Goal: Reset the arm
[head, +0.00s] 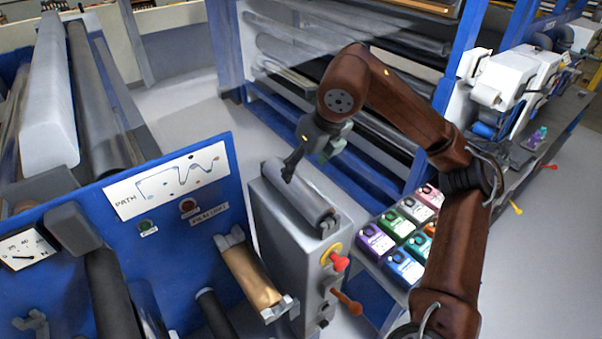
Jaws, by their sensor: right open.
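My right arm (455,230) is brown and comes in from the lower right. It rises, bends at the elbow and reaches left over the grey machine cabinet. My right gripper (290,166) is dark, points down and left, and is open with nothing seen between its fingers. It is above the grey roller (300,193) on top of the cabinet; I cannot tell whether it touches it. My left gripper is not in view.
A blue panel (110,235) with a path diagram stands at left. A brass-coloured roller (250,275) is mounted beside the cabinet (290,245), which has a red knob (339,262). Several coloured boxes (403,267) sit on a stand near my right arm. Grey floor (190,105) is clear behind.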

